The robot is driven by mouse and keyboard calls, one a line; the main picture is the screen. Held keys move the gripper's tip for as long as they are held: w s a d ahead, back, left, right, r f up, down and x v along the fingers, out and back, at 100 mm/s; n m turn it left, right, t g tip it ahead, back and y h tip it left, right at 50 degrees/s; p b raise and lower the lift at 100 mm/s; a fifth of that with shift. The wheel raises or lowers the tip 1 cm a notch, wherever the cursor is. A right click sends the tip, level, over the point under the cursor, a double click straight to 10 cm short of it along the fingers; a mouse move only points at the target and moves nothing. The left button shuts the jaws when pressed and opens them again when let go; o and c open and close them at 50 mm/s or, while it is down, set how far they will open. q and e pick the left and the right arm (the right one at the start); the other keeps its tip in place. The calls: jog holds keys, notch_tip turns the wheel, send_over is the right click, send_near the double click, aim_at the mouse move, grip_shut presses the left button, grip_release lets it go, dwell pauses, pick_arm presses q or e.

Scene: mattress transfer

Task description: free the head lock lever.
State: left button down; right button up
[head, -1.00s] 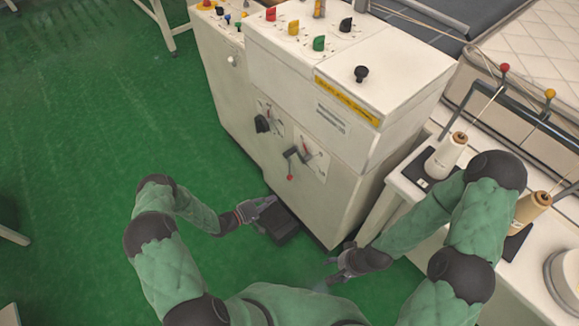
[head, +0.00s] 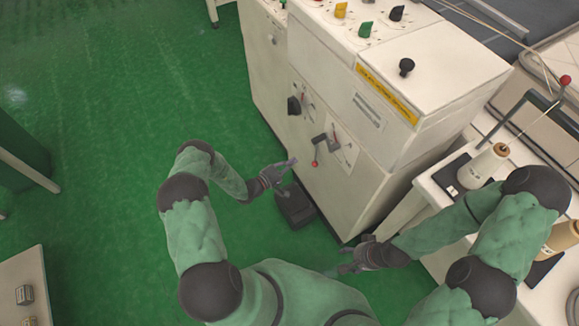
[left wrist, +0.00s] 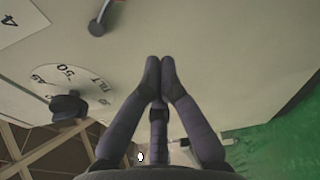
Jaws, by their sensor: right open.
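A grey lever with a red ball end (head: 318,148) is on the side of the cream machine cabinet (head: 345,185), on a white dial plate. Its grey arm (left wrist: 100,20) also shows at the top of the left wrist view. My left gripper (head: 286,168) is just below and left of the lever, in front of the cabinet side and apart from the lever. Its fingertips (left wrist: 160,62) meet, with nothing between them. My right gripper (head: 348,258) is open and empty, low near the cabinet's bottom corner. No label naming the head lock lever is readable.
A black knob (head: 294,105) sits left of the lever; in the left wrist view its dial (left wrist: 75,88) reads TILT. A dark pedal box (head: 295,205) is on the floor below. Thread cones (head: 482,165) stand on the table at right.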

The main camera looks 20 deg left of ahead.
aim_at(311, 150)
pick_arm(q)
jog(key=b+x, duration=0.2)
jog(key=x, duration=0.4)
jog(key=shift+w+d+f, duration=0.1)
jog(key=shift+w+d, duration=0.15)
jog(key=s+d, duration=0.1)
jog(key=s+d+r, duration=0.1)
jog(key=s, duration=0.1)
jog(key=shift+s+d+b, duration=0.15)
jog(key=shift+b, duration=0.25)
